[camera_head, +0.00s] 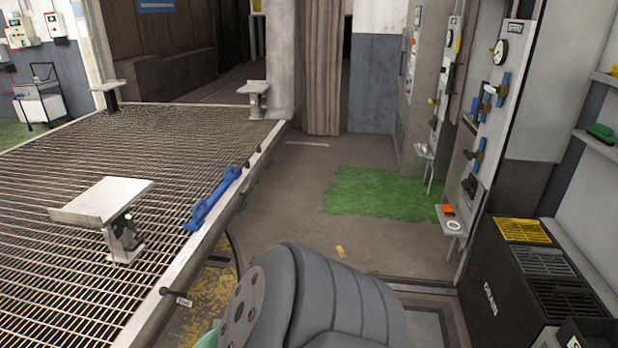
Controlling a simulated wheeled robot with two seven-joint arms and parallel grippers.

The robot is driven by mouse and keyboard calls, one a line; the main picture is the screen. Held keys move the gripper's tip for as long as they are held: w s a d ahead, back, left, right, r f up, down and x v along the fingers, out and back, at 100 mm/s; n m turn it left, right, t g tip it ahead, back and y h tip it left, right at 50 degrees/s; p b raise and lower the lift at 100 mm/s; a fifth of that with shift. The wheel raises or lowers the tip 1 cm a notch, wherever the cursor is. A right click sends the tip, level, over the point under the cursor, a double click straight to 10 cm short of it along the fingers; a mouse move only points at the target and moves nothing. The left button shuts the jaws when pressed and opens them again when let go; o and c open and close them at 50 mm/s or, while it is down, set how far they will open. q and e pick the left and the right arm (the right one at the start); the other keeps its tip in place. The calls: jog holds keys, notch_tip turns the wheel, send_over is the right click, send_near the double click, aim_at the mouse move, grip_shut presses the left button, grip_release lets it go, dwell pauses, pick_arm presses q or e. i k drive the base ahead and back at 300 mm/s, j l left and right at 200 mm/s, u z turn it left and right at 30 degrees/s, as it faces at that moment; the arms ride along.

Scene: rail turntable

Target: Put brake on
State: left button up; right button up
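I cannot tell for certain which part is the brake. A blue bar with raised ends (212,200) lies along the right edge of the grated turntable deck (262,152). Lower on the same edge, a short dark lever with a small pale tag (176,297) sticks out to the right over the floor. No gripper shows in the view. A large grey rounded arm link with a round drilled flange fills the bottom middle and hides the floor behind it.
A pale tilted plate on a post (100,202) stands on the deck. Brown floor with a green patch (380,194) is clear between deck and panel.

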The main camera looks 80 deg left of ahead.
aim_at(169, 293)
jog(key=u, duration=3.8)
